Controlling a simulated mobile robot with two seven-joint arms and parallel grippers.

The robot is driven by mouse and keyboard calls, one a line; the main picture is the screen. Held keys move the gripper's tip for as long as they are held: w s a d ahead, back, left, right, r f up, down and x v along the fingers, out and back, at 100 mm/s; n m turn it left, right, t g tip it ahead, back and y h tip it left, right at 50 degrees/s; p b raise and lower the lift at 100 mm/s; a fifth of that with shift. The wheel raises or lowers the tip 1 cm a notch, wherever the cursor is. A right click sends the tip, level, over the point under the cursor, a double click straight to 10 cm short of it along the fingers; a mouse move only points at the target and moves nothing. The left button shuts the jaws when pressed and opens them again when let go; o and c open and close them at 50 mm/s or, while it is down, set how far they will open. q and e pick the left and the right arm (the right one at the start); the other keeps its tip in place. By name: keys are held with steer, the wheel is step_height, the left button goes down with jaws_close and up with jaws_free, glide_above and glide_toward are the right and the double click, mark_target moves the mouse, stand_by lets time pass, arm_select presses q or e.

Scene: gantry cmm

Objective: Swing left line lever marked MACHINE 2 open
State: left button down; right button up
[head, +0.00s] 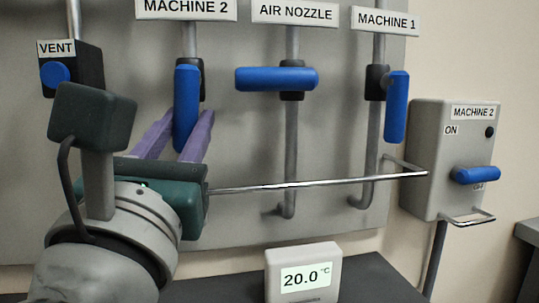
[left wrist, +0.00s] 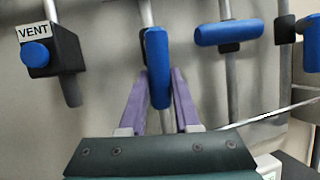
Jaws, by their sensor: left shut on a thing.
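The left line lever (head: 187,100) is a long blue handle on the pipe under the MACHINE 2 sign (head: 186,8). It hangs straight down, in line with its pipe. The lever also shows in the left wrist view (left wrist: 157,62). My left gripper (head: 190,122) has its two purple fingers on either side of the lever's lower part and is shut on it. The left wrist view shows the fingers flanking the handle too. The lever's lower tip lies between the fingers. My right gripper is in neither view.
The AIR NOZZLE lever (head: 277,78) lies horizontal; the MACHINE 1 lever (head: 396,106) hangs down. A VENT knob (head: 55,75) is at left. A thin metal bar (head: 320,184) runs from near my gripper to a switch box (head: 432,150). A 20.0 °C display (head: 303,274) stands below.

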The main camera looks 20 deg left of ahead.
arm_select(q)
steer(key=shift+w+d+n+y+b, duration=0.1)
steer(key=shift+d+n+y+b, duration=0.1)
steer(key=shift+n+y+b, duration=0.5)
steer(key=c, duration=0.6)
jaws_free()
steer(key=shift+s+d+f, duration=0.15)
steer(key=shift+s+f, duration=0.15)
steer(key=shift+s, duration=0.05)
steer(key=b+v, duration=0.3)
steer(key=v, duration=0.6)
steer(key=shift+s+r+b, duration=0.1)
steer(key=shift+r+b, duration=0.1)
steer(key=shift+b, duration=0.1)
